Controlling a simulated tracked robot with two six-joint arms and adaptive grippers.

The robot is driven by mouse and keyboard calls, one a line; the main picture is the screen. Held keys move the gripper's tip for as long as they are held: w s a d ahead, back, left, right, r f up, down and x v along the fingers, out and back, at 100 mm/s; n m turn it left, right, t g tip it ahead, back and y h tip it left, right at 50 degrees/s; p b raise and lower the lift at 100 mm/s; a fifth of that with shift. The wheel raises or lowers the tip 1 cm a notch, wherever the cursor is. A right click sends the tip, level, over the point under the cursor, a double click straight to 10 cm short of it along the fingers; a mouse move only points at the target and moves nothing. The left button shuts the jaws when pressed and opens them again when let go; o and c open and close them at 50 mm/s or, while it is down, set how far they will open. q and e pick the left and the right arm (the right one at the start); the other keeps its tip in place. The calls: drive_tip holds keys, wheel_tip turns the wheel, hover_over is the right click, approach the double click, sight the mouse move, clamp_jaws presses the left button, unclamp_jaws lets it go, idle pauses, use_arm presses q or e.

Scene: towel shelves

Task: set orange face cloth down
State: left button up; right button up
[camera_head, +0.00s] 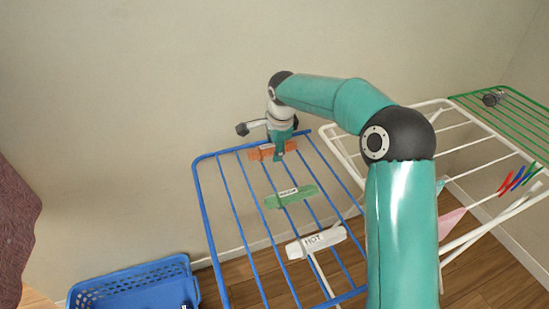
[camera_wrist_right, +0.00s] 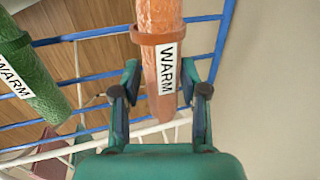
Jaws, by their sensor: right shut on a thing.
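The orange face cloth (camera_head: 259,153) is rolled, with a white "WARM" label and a band, at the far end of the blue rack (camera_head: 198,178). In the right wrist view the orange cloth (camera_wrist_right: 160,22) runs between my right gripper's fingers (camera_wrist_right: 160,82). My right gripper (camera_head: 280,146) is shut on it from above. The roll lies across the blue bars as seen; I cannot tell whether it rests on them. My left gripper is not in view.
A green roll (camera_head: 291,196), also labelled "WARM" in the wrist view (camera_wrist_right: 38,85), and a white "HOT" roll (camera_head: 316,243) lie nearer on the rack. A blue basket (camera_head: 135,275) stands at lower left. A white rack (camera_head: 345,160) stands at right. The wall is close behind.

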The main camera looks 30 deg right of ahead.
drive_tip(key=shift+f, duration=1.9)
drive_tip(key=o, duration=1.2)
drive_tip(key=shift+f, duration=0.1)
drive_tip(key=shift+c, duration=0.2)
drive_tip(key=v, duration=1.2)
